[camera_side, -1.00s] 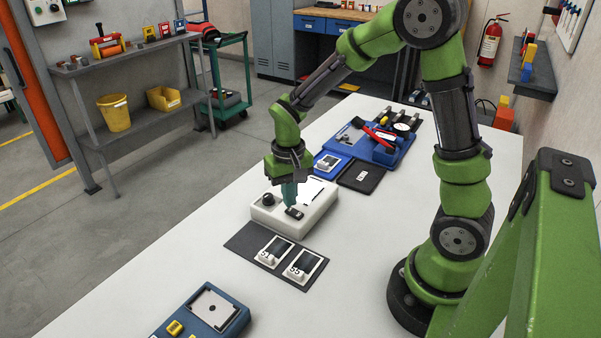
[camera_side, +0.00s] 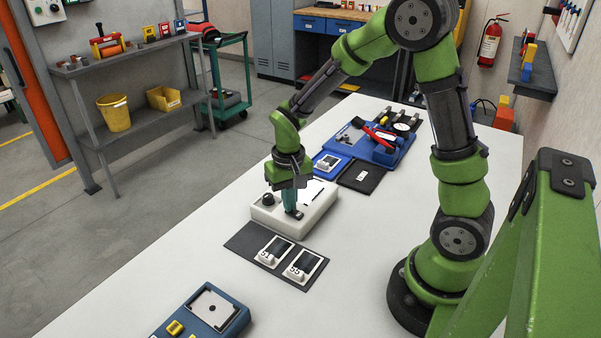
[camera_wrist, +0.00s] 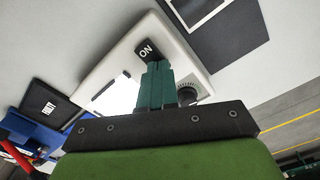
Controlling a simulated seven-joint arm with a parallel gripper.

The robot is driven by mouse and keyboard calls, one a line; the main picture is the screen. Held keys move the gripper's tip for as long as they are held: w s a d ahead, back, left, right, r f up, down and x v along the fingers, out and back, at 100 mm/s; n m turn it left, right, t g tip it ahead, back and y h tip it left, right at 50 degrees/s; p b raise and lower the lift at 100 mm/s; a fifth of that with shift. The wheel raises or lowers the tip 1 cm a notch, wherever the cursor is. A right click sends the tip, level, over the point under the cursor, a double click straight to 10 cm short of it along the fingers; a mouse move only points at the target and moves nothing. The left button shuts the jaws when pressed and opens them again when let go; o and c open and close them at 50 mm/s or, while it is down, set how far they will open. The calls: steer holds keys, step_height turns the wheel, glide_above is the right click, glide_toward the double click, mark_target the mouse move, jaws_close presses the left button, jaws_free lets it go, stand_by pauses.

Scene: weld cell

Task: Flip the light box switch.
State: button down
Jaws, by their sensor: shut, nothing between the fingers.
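The light box (camera_side: 268,216) is a white case on the table, with a black knob (camera_side: 268,199) and a bright white panel (camera_side: 314,190) on top. In the wrist view its black switch (camera_wrist: 146,49) reads "ON". My gripper (camera_side: 292,211) points down with its teal fingers shut and empty. In the wrist view the fingertips (camera_wrist: 157,66) are right at the switch's edge and cover part of it. I cannot tell whether they press on it. The knob also shows in the wrist view (camera_wrist: 187,94), beside the fingers.
A dark mat (camera_side: 244,240) with two small devices (camera_side: 304,267) lies in front of the box. Behind it are a black pad (camera_side: 362,176) and a blue tray (camera_side: 396,155) with tools. A blue fixture (camera_side: 210,312) stands at the front. The table's left side is clear.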

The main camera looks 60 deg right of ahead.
steer(key=shift+f, duration=0.15)
steer(key=shift+r, duration=3.55)
steer(key=s+a+r+n+t+y, duration=0.1)
steer(key=s+a+r+t, duration=0.2)
steer(key=s+r, duration=0.2)
steer(key=s+a+r+n+t+y, duration=0.1)
steer(key=s+a+r+t, duration=0.2)
steer(key=s+r, duration=0.3)
steer(key=shift+s+r+t, duration=0.15)
steer(key=shift+r+t, duration=0.4)
steer(key=shift+t, duration=0.05)
